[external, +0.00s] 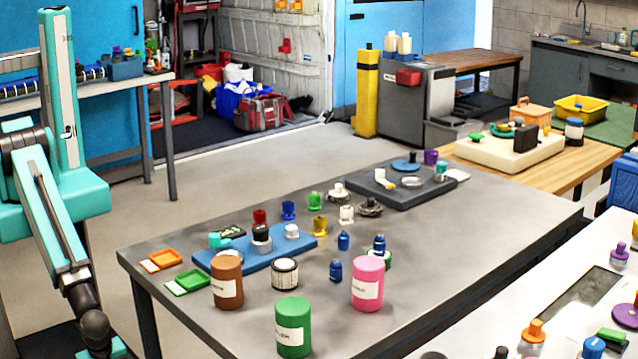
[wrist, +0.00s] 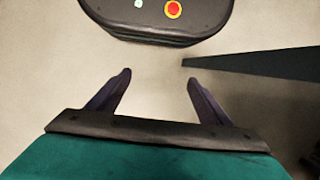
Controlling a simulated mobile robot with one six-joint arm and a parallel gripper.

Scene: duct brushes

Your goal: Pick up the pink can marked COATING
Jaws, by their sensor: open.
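The pink can (external: 368,283) stands upright on the grey table (external: 470,235), toward its front right, with a white label whose text is too small to read. A green can (external: 293,328) stands to its front left and a brown can (external: 227,283) farther left. A dark blue bottle (external: 379,246) stands just behind the pink can. In the wrist view my gripper (wrist: 156,92) is open and empty, its two dark fingers wide apart above bare floor. The pink can is not in the wrist view. In the external view my arm is at the left, away from the table, and my gripper is out of frame.
A white-and-black jar (external: 284,274) stands between the brown and pink cans. A blue tray (external: 215,262) with small parts lies behind the cans. A dark grey tray (external: 440,188) lies at the table's back. The table's right side is mostly clear.

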